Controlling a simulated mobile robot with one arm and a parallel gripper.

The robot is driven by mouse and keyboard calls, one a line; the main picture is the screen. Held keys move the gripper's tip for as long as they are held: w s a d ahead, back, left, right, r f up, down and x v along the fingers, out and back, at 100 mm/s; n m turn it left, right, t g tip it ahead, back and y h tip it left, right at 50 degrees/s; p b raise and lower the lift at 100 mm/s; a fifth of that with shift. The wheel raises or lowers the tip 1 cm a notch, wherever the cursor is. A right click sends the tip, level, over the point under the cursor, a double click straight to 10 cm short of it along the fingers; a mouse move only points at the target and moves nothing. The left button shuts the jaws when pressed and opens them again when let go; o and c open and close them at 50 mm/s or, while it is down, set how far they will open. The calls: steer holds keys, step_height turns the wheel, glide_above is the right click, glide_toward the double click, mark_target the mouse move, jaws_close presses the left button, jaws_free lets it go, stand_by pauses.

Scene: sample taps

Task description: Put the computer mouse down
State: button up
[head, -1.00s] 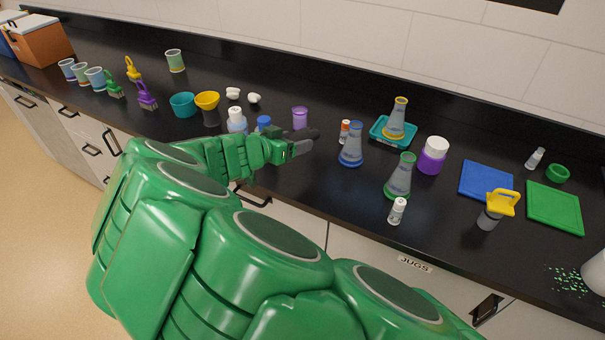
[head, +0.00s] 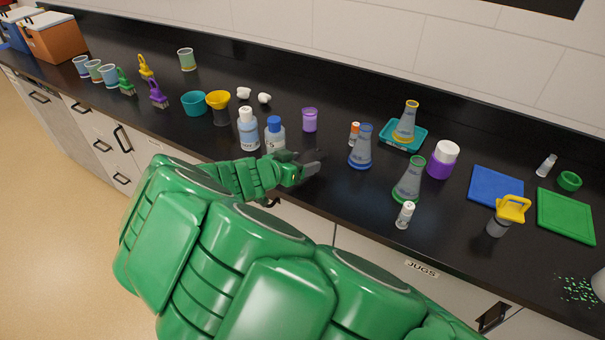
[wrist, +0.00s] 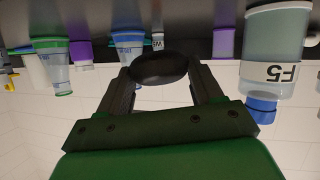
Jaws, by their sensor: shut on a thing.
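The computer mouse (wrist: 160,69) is a dark, rounded, oval thing between the two fingers of my gripper (wrist: 160,84) in the wrist view, which shows the scene upside down. My gripper is shut on it. In the head view my gripper (head: 305,166) is near the front edge of the black counter (head: 330,187), just right of and in front of the bottle with a blue cap (head: 274,137). The mouse is hard to tell from the dark fingers there. Whether it touches the counter cannot be told.
A white-capped bottle (head: 248,130) stands beside the blue-capped one. A purple cup (head: 310,120) stands behind my gripper. A blue-based flask (head: 361,148), a green-based flask (head: 409,180) and a small white-capped bottle (head: 405,215) stand to the right. Bare counter lies around my gripper's right side.

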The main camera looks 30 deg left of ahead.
mark_target(302, 183)
steer(key=shift+f, duration=2.05)
steer(key=shift+f, duration=0.1)
steer(key=o, duration=1.1)
steer(key=shift+f, duration=0.1)
steer(key=shift+s, duration=0.1)
steer(key=shift+o, duration=0.3)
steer(key=v, duration=0.7)
steer(key=shift+s, duration=0.35)
